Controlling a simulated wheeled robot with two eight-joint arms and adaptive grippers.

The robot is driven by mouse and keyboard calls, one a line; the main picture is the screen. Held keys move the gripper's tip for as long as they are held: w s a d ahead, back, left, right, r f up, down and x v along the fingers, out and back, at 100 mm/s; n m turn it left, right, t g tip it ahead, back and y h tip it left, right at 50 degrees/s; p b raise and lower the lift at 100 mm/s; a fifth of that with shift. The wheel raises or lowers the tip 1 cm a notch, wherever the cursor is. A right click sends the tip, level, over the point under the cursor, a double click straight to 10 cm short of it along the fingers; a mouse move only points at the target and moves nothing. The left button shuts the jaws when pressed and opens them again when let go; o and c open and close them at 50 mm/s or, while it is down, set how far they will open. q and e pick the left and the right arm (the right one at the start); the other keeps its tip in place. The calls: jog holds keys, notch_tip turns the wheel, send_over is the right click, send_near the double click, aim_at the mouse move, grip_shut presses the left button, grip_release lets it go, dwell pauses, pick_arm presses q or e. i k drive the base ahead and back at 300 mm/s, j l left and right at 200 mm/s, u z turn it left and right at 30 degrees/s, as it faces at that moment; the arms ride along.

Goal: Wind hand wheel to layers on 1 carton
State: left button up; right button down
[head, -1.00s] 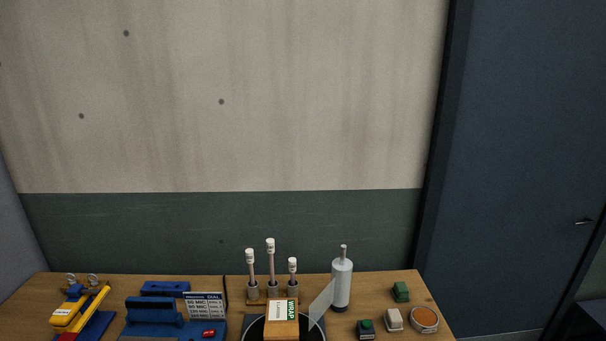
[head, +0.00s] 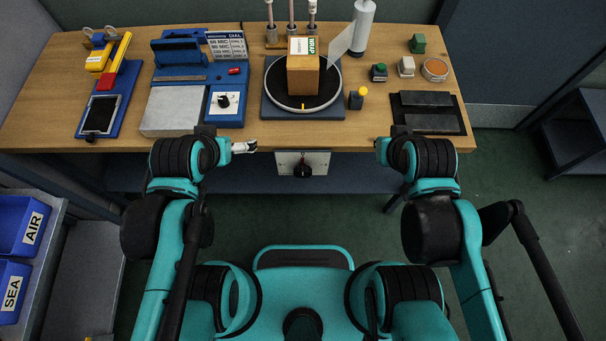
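A brown carton (head: 303,78) with a white and green WRAP label stands on a round black turntable (head: 274,92) with a pale rim. A clear film sheet (head: 341,41) reaches from the grey roll (head: 362,28) toward the carton. A black knob, possibly the hand wheel (head: 303,170), sits on a white plate at the table's front edge. My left gripper (head: 247,147) is left of that plate, apart from it, too small to tell if open. My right gripper (head: 380,150) is right of the plate, mostly hidden by its wrist.
A blue sealer with a dial (head: 224,101) and a yellow-handled tool on a blue base (head: 115,75) stand at the left. A yellow-topped button box (head: 357,98) and a black tray (head: 428,125) are at the right. Blue AIR (head: 12,226) and SEA (head: 9,284) bins are lower left.

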aim_at(302, 172)
jog(key=k+j, duration=0.55)
jog(key=k+j+z, duration=0.1)
jog(key=k+j, duration=0.45)
jog(key=k, duration=0.2)
